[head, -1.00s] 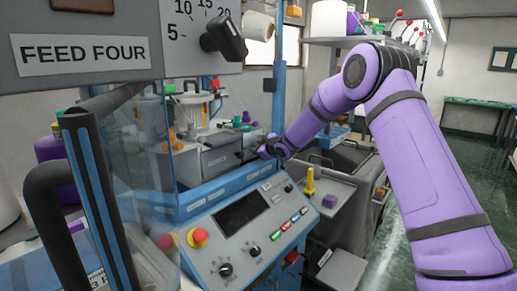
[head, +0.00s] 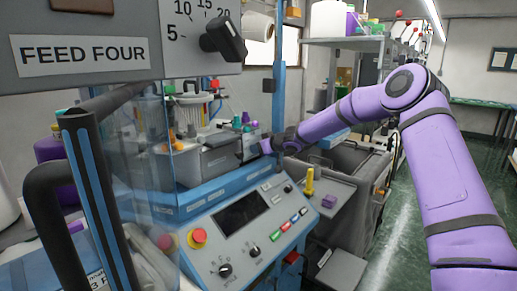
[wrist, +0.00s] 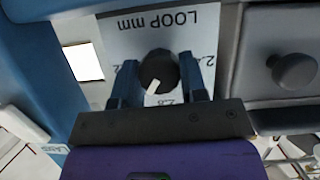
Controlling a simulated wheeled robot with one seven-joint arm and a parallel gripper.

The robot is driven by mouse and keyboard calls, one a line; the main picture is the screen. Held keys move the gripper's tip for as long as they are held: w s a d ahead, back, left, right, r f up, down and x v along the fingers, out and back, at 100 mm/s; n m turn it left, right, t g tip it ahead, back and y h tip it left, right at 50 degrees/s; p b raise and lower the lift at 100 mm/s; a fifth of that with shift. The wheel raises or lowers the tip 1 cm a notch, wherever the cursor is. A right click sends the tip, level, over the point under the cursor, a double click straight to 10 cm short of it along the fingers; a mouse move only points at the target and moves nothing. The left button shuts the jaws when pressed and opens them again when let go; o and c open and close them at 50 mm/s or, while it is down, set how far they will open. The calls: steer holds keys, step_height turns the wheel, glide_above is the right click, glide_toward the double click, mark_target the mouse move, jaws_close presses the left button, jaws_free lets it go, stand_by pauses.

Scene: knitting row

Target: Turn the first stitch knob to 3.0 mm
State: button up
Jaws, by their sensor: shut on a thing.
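The stitch knob (wrist: 158,68) is round and black with a white pointer mark, in front of a pale plate (wrist: 165,28) reading "LOOP mm", upside down in the wrist view. The pointer faces down and slightly left in the picture. A label like 2.4 shows on the right and one like 2.8 below; others are covered by my fingers. My gripper (wrist: 159,60) is shut on the knob, one dark finger on each side. In the head view my gripper (head: 266,147) is at the far right end of the machine, where the knob is too small to make out.
A grey drawer with a round knob (wrist: 292,70) sits right beside the plate in the wrist view. In the head view, a control panel (head: 245,235) with a red button (head: 197,238) lies below, and a grey bin (head: 352,180) stands right of the machine.

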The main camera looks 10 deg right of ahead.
steer(key=shift+m, duration=0.3)
stand_by(0.5)
steer(key=o, duration=0.9)
steer(key=v, duration=1)
steer(key=shift+s+d+r, duration=0.2)
steer(key=shift+d+r, duration=0.05)
steer(key=shift+d, duration=0.1)
